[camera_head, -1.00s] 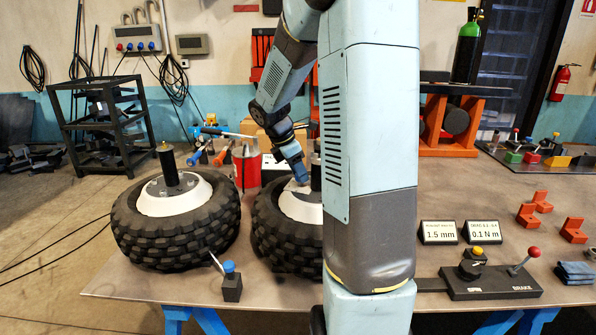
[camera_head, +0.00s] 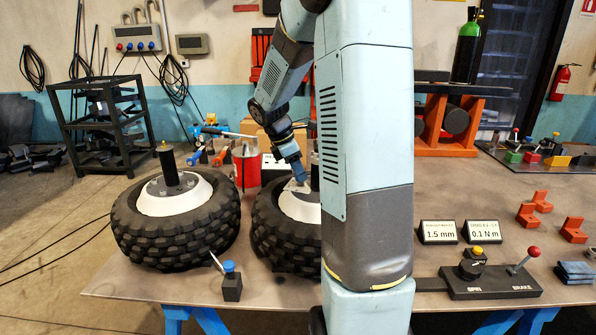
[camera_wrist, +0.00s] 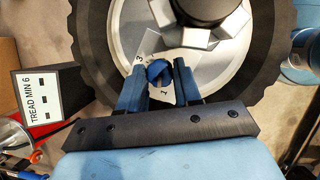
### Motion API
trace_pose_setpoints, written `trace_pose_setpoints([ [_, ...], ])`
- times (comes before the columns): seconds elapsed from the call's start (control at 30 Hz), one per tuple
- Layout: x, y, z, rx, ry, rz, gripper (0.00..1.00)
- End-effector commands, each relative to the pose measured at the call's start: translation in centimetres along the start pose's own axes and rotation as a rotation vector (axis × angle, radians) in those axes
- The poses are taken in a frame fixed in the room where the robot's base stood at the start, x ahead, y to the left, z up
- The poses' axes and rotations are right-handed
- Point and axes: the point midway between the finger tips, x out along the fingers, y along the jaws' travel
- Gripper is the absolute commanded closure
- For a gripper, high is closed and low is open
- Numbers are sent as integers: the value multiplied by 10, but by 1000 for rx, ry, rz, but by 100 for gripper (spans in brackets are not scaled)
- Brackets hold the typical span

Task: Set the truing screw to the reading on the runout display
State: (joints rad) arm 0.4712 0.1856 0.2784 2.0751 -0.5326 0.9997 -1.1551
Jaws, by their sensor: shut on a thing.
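The truing screw has a small blue knob (camera_wrist: 158,71) over a pale scale plate (camera_wrist: 150,45) on the wheel hub in the wrist view. The figures 3 and 1 show on the plate; others are hidden. My gripper (camera_wrist: 159,76) is shut on the knob, one blue finger on each side. In the head view my gripper (camera_head: 302,180) reaches down to the hub of the right wheel (camera_head: 278,235), which my arm partly covers. The runout display (camera_head: 439,232) reads 1.5 mm. The exact setting of the screw cannot be read.
A second display (camera_head: 480,232) reads 0.1 N m. A second wheel (camera_head: 178,225) lies at left. A lever box (camera_head: 490,281) with yellow and red knobs stands front right. A red can (camera_head: 246,170) and a TREAD MIN 6 sign (camera_wrist: 47,95) stand near the wheel.

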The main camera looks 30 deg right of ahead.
Motion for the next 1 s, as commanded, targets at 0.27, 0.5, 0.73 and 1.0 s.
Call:
trace_pose_setpoints([
  [0.27, -1, 3, -1, 176, 1, -68, 97],
  [0.5, -1, 4, 0, 294, 1, -117, 97],
  [0.73, -1, 4, 0, 347, 1, -138, 97],
  [1.0, -1, 4, 0, 357, 2, -141, 97],
])
